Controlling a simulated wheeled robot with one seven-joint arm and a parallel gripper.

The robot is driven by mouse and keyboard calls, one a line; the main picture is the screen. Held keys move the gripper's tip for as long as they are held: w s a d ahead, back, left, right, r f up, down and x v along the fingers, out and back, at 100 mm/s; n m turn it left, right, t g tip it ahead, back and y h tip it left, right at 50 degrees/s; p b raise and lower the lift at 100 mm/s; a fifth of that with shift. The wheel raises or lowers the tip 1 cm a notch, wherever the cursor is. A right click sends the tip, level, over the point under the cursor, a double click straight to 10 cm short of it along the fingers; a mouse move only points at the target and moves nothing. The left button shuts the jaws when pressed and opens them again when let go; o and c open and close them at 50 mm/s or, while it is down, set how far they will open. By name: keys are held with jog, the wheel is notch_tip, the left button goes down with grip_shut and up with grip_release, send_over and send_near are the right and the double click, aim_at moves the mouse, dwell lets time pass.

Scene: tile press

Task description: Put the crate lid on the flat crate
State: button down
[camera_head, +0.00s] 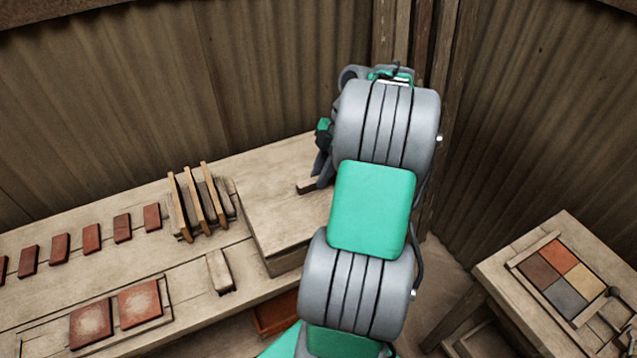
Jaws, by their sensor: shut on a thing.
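A broad, flat-topped pale wooden box shape (278,215) stands at the right end of the long bench. Its top looks like the crate lid, with a small dark brown bar (306,187) on it like a handle. My gripper (316,182) is at this bar, pointing down, and is shut on it. My arm hides most of the gripper and the right part of the box. I cannot tell the lid apart from the flat crate here, nor whether the lid sits fully down on it.
A wooden rack with upright slats (200,205) stands just left of the box. A row of small red tiles (92,239), a tray with two larger tiles (165,290) and a small wooden block (220,271) lie on the bench (70,215). A side table (510,268) holds a four-colour tile panel (562,275).

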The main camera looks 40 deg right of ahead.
jog(key=f, duration=0.2)
jog(key=w+f, duration=0.1)
jog(key=f, duration=0.1)
jog(key=shift+w+d+f+p, duration=0.1)
jog(key=shift+d+f+p, duration=0.1)
jog(key=shift+p, duration=0.1)
jog(key=c, duration=1.3)
grip_release()
